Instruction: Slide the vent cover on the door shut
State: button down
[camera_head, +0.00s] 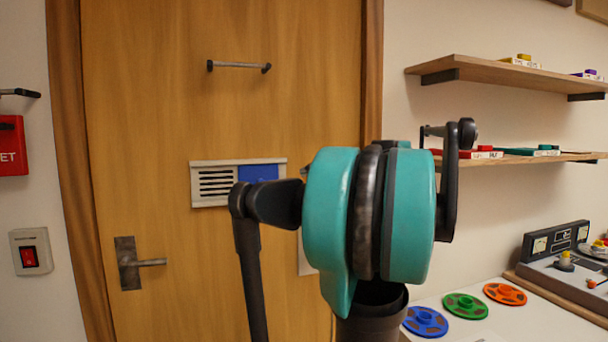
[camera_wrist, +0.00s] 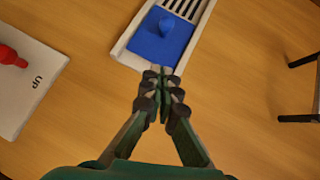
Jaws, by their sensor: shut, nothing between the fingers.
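The vent (camera_head: 207,163) is set in the wooden door (camera_head: 150,100), with a white frame. Its dark slats show uncovered on the left, and the blue vent cover (camera_head: 258,173) sits over the right part. In the wrist view the blue cover (camera_wrist: 160,38) has a raised blue knob (camera_wrist: 167,26), with open slats above it. My gripper (camera_wrist: 161,71) is shut and empty. Its fingertips are at the frame's end on the cover side, below the knob in that view; I cannot tell whether they touch the frame. In the head view my arm hides the gripper.
A bar handle (camera_head: 238,66) is above the vent and a lever handle (camera_head: 145,262) below left. A white plate with a red knob (camera_wrist: 8,56), marked UP, is beside the vent. Shelves (camera_head: 490,72) and a table with colored reels (camera_head: 465,306) are at right.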

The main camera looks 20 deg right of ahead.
aim_at(275, 180)
jog(key=x, duration=0.3)
jog(key=s+a+x, duration=0.1)
jog(key=x, duration=0.6)
jog(key=shift+s+a+f, duration=0.15)
jog(key=shift+s+a, duration=0.15)
jog(key=shift+a, duration=0.05)
jog(key=shift+a+f, duration=0.1)
jog(key=shift+a, duration=0.15)
jog(key=shift+a, duration=0.1)
jog(key=a, duration=1.3)
jog(key=shift+a, duration=0.15)
